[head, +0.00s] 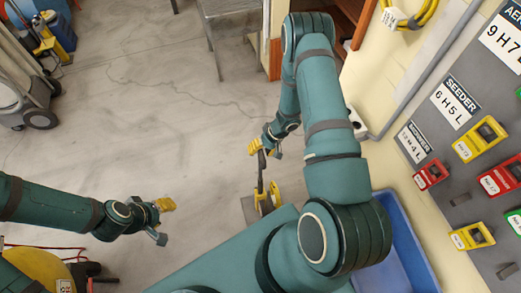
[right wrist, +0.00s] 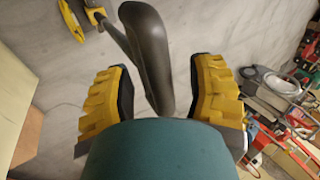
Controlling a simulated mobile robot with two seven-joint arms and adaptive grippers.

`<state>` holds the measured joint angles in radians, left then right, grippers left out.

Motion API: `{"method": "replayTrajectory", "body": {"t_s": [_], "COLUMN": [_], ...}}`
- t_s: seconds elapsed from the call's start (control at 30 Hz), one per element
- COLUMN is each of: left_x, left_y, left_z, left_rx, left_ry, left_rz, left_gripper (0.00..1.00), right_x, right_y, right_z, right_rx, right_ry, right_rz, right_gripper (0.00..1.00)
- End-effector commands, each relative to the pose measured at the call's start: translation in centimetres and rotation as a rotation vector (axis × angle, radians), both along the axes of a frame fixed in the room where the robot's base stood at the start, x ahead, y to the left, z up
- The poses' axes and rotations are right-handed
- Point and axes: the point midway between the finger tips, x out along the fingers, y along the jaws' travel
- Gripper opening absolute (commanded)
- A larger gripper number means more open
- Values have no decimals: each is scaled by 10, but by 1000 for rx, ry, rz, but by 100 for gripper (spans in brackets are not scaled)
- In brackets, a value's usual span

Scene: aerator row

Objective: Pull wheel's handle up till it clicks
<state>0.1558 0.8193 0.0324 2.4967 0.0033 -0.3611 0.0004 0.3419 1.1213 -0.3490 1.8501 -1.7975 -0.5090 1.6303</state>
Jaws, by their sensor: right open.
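A dark handle (head: 262,169) rises on a thin shaft from a yellow base (head: 266,198) near the middle of the head view. My right gripper (head: 266,149) is open at the handle's upper end. In the right wrist view, the rounded dark grip (right wrist: 148,50) lies between the two spread yellow fingers of the right gripper (right wrist: 160,88), with visible gaps on both sides. The shaft runs to the upper left towards a yellow part (right wrist: 72,20). A wheel itself cannot be made out. My left gripper (head: 162,221) is open and empty, well left of the handle.
A blue bin (head: 405,245) stands at the lower right beside the wall. A grey panel (head: 440,130) carries labels and red and yellow tags. A wheeled cart (head: 37,100) is at the upper left. The concrete floor (head: 140,110) between is mostly clear.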

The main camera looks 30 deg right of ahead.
Motion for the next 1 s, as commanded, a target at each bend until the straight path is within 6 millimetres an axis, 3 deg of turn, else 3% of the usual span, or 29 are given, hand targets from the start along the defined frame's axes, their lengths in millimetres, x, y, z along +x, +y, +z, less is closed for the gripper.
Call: {"method": "replayTrajectory", "body": {"t_s": [0.27, 0.6, 1.0], "left_x": [0, 0, 0], "left_y": [0, 0, 0], "left_z": [2, 31, 26], "left_rx": [0, 0, 0], "left_ry": [0, 0, 0], "left_rz": [0, 0, 0], "left_gripper": [47, 47, 47], "right_x": [0, -4, -9], "right_y": [-1, -14, -31], "right_z": [2, 31, 59], "right_rx": [-1, -1, -2], "right_ry": [0, 1, -2], "right_rz": [0, -1, 0], "right_gripper": [55, 55, 55]}}
